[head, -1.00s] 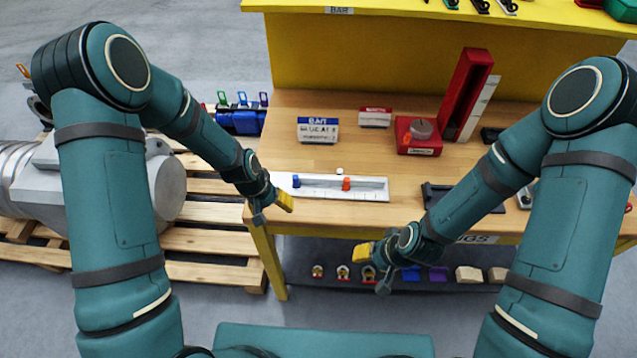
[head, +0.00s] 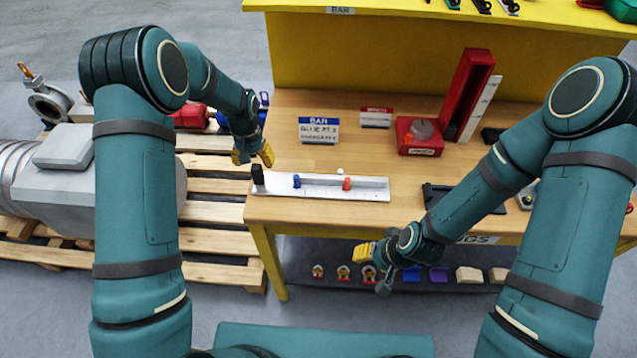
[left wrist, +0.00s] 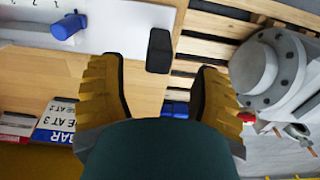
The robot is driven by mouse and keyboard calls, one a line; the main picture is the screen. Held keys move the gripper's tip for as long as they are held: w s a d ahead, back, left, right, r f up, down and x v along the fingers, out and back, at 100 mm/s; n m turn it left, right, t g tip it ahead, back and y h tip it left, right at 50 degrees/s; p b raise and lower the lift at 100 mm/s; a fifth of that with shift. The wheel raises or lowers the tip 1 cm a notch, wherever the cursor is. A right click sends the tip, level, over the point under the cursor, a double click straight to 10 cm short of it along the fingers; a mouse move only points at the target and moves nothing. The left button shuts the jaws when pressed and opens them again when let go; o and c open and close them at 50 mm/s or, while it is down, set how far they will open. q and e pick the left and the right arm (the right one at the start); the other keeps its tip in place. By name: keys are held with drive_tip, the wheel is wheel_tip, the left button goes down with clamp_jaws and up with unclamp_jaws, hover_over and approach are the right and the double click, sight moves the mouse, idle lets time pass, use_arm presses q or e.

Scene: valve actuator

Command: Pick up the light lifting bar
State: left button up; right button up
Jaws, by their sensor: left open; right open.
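A long pale grey bar-like piece (head: 330,182) lies along the front left of the bench, with a white scale strip, a blue piece (head: 297,181) and an orange piece (head: 347,184) on it. A small black block (head: 257,175) stands at its left end, at the bench edge. I cannot tell for sure which part is the light lifting bar. My left gripper (head: 254,156) is open and empty, just behind the black block. In the left wrist view the black block (left wrist: 159,50) shows between and beyond the fingers. My right gripper (head: 374,268) is open and empty, in front of the bench.
A BAR sign (head: 318,130) and a red-and-white sign (head: 376,117) stand behind. A red base with a grey knob (head: 420,135) and a tall red holder (head: 468,95) are further right. A pallet (head: 215,215) with a large grey valve body (head: 90,195) lies left of the bench.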

sight(257, 173)
use_arm(q)
drive_tip(key=shift+w+f, duration=0.1)
drive_tip(key=shift+f, duration=2.85)
clamp_jaws()
drive_tip(key=shift+d, duration=0.1)
